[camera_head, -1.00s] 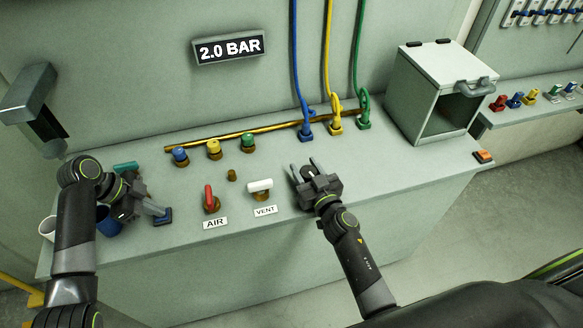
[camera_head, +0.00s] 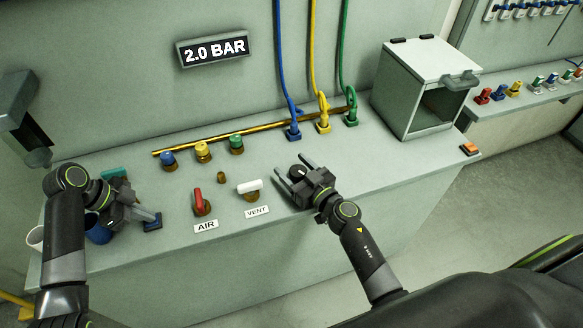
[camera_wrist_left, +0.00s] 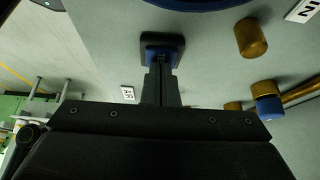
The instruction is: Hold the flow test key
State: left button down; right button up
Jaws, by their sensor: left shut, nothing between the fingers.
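A small blue key in a dark frame (camera_head: 153,224) sits on the bench top left of the AIR label; I take it for the flow test key. My left gripper (camera_head: 154,215) is shut and empty, with its fingertips right at this key in the head view. In the left wrist view the closed fingers (camera_wrist_left: 161,70) reach to the blue key (camera_wrist_left: 165,55) and cover part of it. I cannot tell whether they press it. My right gripper (camera_head: 289,172) is open and empty above the bench, right of the white VENT handle (camera_head: 249,187).
A red AIR handle (camera_head: 197,201) stands right of the key. A blue cup (camera_head: 97,230) and a white cup (camera_head: 36,238) stand at the left end. A display (camera_head: 213,49) reads 2.0 BAR. An open-fronted box (camera_head: 425,65) stands at the right.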

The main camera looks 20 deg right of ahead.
jog(key=shift+s+f, duration=0.1)
jog(key=v, duration=1.1)
jog(key=shift+s, duration=0.4)
pick_arm(q)
jog(key=shift+r, duration=0.1)
pick_arm(e)
jog(key=shift+d, duration=0.1)
dwell(3.0)
pick_arm(q)
jog(key=shift+r+p, duration=3.1)
pick_arm(e)
notch_tip(320, 180, up, 6)
